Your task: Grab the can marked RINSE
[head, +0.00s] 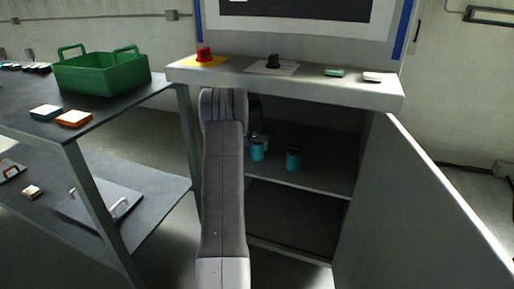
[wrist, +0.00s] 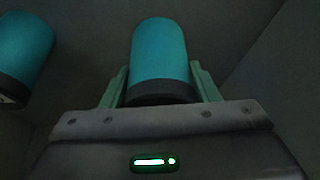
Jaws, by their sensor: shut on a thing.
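Two teal cans with dark caps are inside the open cabinet, on its upper shelf. In the wrist view one teal can (wrist: 160,55) is between the two pale green fingers of my gripper (wrist: 159,80), which is shut on it. The other teal can (wrist: 24,48) is at the left edge of that view, apart from the gripper. In the head view the held can appears to be the left one (head: 257,152), with the gripper partly hidden behind my arm. The right can (head: 294,160) stands upright on the shelf. No RINSE marking is readable on either can.
The cabinet shelf (head: 325,178) has side walls close by, and its door (head: 425,200) stands open at right. A counter (head: 325,88) with small items is above. A table (head: 150,92) with a green basket (head: 100,74) is at left.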

